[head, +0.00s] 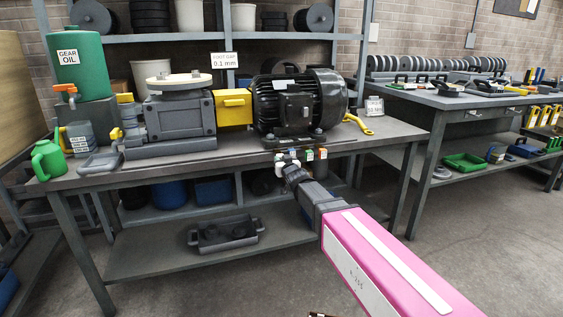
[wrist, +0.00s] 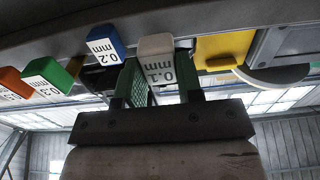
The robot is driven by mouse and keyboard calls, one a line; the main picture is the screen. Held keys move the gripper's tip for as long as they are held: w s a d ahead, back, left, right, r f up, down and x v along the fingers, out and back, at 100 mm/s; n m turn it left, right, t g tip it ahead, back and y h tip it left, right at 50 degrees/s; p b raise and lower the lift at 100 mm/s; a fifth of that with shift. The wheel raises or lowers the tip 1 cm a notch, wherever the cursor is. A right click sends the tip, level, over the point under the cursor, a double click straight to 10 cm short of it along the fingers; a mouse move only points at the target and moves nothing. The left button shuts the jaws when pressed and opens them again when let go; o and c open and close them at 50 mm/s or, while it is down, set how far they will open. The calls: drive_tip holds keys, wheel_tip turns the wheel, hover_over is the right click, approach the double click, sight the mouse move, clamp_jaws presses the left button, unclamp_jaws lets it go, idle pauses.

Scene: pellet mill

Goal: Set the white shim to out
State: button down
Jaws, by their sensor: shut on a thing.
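The white shim (wrist: 157,62), marked 0.1 mm, shows upside down in the wrist view, at the front edge of the bench under the motor. My gripper (wrist: 158,90) is shut on its tab, with one finger on each side. In the head view my gripper (head: 288,168) reaches up to the row of shim tabs below the black motor (head: 298,102). The blue shim (wrist: 104,45), the green shim (wrist: 47,78) and the orange shim (wrist: 14,82) sit beside the white one. How far the white shim sits under the motor foot is hidden.
A sign (head: 224,61) reading 0.1 mm stands behind the yellow coupling guard (head: 233,107). A gearbox (head: 180,118) stands left of it. A yellow wrench (head: 358,123) lies right of the motor. The floor before the bench is clear.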

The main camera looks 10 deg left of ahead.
drive_tip(key=c, duration=0.8)
unclamp_jaws()
drive_tip(key=shift+s+d, duration=0.1)
drive_tip(key=shift+s, duration=0.1)
drive_tip(key=shift+o, duration=0.2)
drive_tip(key=shift+s, duration=0.1)
drive_tip(key=v, duration=1)
drive_tip(key=shift+s+d, duration=0.2)
drive_tip(key=shift+s, duration=0.05)
drive_tip(key=d+f+m+g+h, duration=0.2)
drive_tip(key=d+f+g+h, duration=0.15)
drive_tip(key=d+f, duration=0.55)
drive_tip(key=d+f+m+g+h, duration=0.2)
drive_tip(key=d+f+h, duration=0.35)
drive_tip(key=d, duration=0.65)
drive_tip(key=s+d+f+m+g, duration=0.2)
drive_tip(key=s+d+f+g, duration=0.7)
drive_tip(key=d, duration=0.7)
drive_tip(key=s+f, duration=0.2)
drive_tip(key=s, duration=0.2)
drive_tip(key=shift+s+d+f+g+h, duration=0.15)
drive_tip(key=shift+s+d+g+h, duration=0.05)
drive_tip(key=shift+g+h, duration=0.15)
